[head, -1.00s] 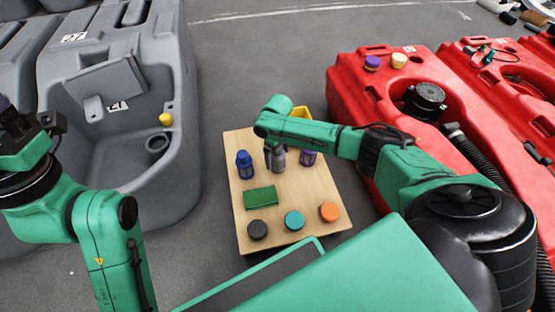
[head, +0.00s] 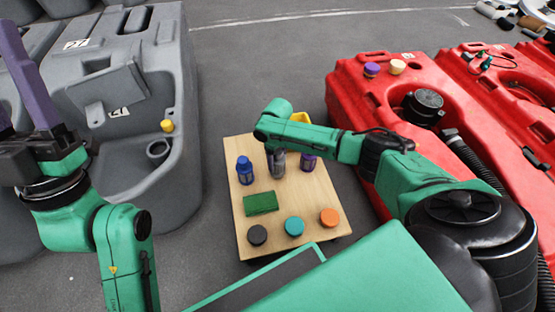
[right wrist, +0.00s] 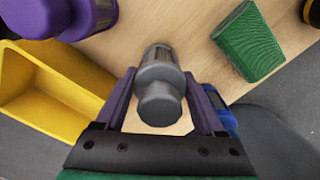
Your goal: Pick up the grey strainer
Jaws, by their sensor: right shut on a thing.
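The grey strainer (head: 278,164) stands on the wooden board (head: 272,221), between a blue bottle and a purple one. My right gripper (right wrist: 160,98) is shut on the grey strainer, with a purple finger on each side of it in the right wrist view. The strainer (right wrist: 160,72) looks upright there; I cannot tell whether its base touches the board. In the head view my right wrist hides its top. My left gripper (head: 18,75) is at the far left with purple fingers, partly cut off by the frame edge.
The board also holds a blue bottle (head: 244,170), a purple bottle (head: 308,162), a green pad (head: 261,203), and black (head: 257,235), teal (head: 294,226) and orange (head: 329,217) caps. A yellow bin (right wrist: 45,90) is behind. Grey (head: 180,100) and red (head: 350,95) tanks flank it.

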